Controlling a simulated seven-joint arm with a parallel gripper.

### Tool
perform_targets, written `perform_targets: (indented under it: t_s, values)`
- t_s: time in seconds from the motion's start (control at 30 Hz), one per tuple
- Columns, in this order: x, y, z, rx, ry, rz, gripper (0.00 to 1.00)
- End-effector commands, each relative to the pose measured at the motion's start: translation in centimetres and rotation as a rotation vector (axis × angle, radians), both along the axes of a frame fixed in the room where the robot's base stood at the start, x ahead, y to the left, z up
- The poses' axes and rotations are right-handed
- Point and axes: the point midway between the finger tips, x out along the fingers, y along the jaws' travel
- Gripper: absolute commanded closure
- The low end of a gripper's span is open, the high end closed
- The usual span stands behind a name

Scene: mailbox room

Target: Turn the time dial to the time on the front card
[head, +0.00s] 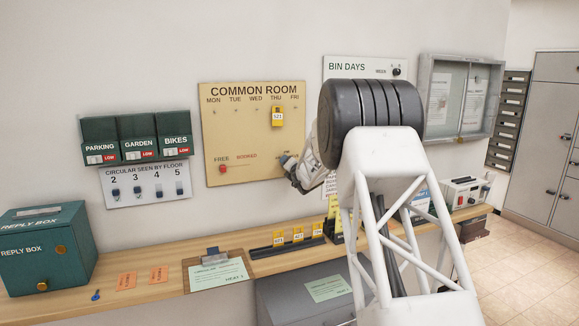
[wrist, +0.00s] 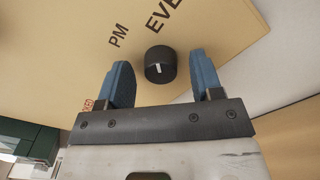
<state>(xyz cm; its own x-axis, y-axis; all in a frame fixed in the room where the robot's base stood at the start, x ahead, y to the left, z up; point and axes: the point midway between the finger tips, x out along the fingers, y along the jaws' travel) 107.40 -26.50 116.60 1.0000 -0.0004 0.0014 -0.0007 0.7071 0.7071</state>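The black round time dial (wrist: 160,66) is on the tan board near the words PM and EVE, with a short white mark on its face. In the head view it is hidden behind my gripper (head: 289,168). In the wrist view my gripper (wrist: 161,61) is open, its blue fingers on either side of the dial with a gap at each side. I cannot tell how far they are from it in depth.
A clipboard (head: 216,272) and a green reply box (head: 45,250) are on the wooden counter (head: 140,296). My arm blocks the centre right.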

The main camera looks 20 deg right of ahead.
Motion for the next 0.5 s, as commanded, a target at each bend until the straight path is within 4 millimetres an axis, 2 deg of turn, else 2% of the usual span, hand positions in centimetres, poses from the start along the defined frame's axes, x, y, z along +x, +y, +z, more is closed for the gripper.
perform_targets:
  t_s: [0.3,0.5]
  values:
    - [-0.14,0.03,-0.07,0.000,0.001,0.000,0.40]
    - [-0.95,0.03,-0.11,0.000,0.001,0.000,0.40]
